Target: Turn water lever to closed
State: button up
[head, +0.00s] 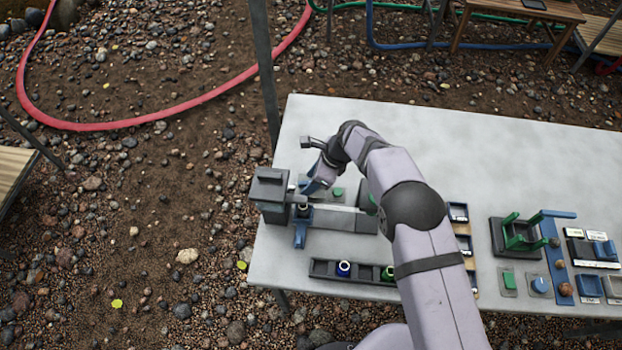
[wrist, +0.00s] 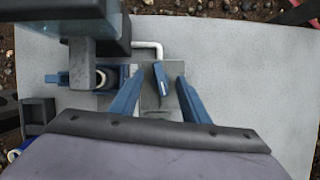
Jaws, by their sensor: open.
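A small blue lever (wrist: 161,78) with a pale mark stands on a grey plate (wrist: 151,101) in the wrist view; it looks like the water lever. My gripper (wrist: 159,76) is open, with one blue finger on each side of the lever and a visible gap to each. In the head view my gripper (head: 317,186) is low over the left part of the table, beside the dark grey machine (head: 269,190). The lever cannot be told apart from my fingers there. I cannot read the lever's setting.
The dark machine also fills the upper left of the wrist view (wrist: 62,40). A blue holder (head: 301,236) and a green button (head: 338,193) are close by. A black tray (head: 365,273) lies at the front edge. The table (head: 400,130) is bare behind my arm.

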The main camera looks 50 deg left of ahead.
jog(key=shift+c, duration=0.3)
jog(key=c, duration=1)
jog(key=n+b, duration=0.1)
jog(key=b, duration=0.2)
jog(key=shift+w+a+f, duration=0.1)
jog(key=shift+f, duration=0.25)
jog(key=n+b, duration=0.1)
jog(key=b, duration=0.3)
jog(key=shift+a+n+g+h, duration=0.1)
jog(key=shift+n+g+h, duration=0.2)
jog(key=shift+n+g, duration=0.1)
jog(key=shift+r+n+h+b, duration=0.3)
jog(key=shift+n+b, duration=0.5)
jog(key=shift+b, duration=0.35)
jog(key=shift+r, duration=0.1)
jog(key=o, duration=1.1)
jog(key=shift+c, duration=0.2)
